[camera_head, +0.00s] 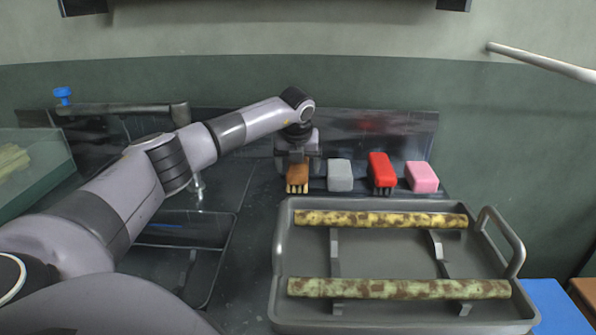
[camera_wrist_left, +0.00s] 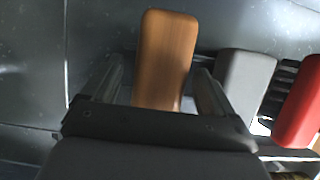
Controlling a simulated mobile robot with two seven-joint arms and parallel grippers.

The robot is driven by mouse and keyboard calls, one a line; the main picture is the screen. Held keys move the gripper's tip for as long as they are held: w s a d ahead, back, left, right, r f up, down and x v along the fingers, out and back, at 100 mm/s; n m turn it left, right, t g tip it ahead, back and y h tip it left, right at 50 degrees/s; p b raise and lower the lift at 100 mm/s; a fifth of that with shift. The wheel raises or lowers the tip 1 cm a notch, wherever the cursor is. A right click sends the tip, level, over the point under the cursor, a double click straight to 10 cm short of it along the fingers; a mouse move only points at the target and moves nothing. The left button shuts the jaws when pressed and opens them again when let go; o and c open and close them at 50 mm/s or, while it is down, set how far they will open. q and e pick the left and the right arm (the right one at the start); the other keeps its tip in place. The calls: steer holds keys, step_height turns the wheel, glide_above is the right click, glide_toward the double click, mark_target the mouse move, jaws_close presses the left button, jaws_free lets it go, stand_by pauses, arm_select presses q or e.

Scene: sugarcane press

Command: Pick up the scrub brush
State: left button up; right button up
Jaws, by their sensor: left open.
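A scrub brush with a brown wooden back and pale bristles (camera_head: 297,175) stands at the back of the counter, leftmost in a row. In the left wrist view its wooden back (camera_wrist_left: 165,55) lies between and beyond the fingers. My left gripper (camera_head: 298,160) is at the brush, its open fingers (camera_wrist_left: 158,78) on either side of it. I cannot tell whether they touch it. A red brush (camera_head: 381,170) with dark bristles is further right in the row. My right gripper is not in view.
A grey sponge-like block (camera_head: 340,175) is close right of the brown brush, and a pink one (camera_head: 422,177) is at the row's end. A grey tray (camera_head: 400,262) with two mottled canes is in front. A sink (camera_head: 222,255) is at left; the wall is behind.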

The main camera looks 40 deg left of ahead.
arm_select(q)
steer(key=shift+f, duration=0.2)
stand_by(0.6)
steer(key=c, duration=1.2)
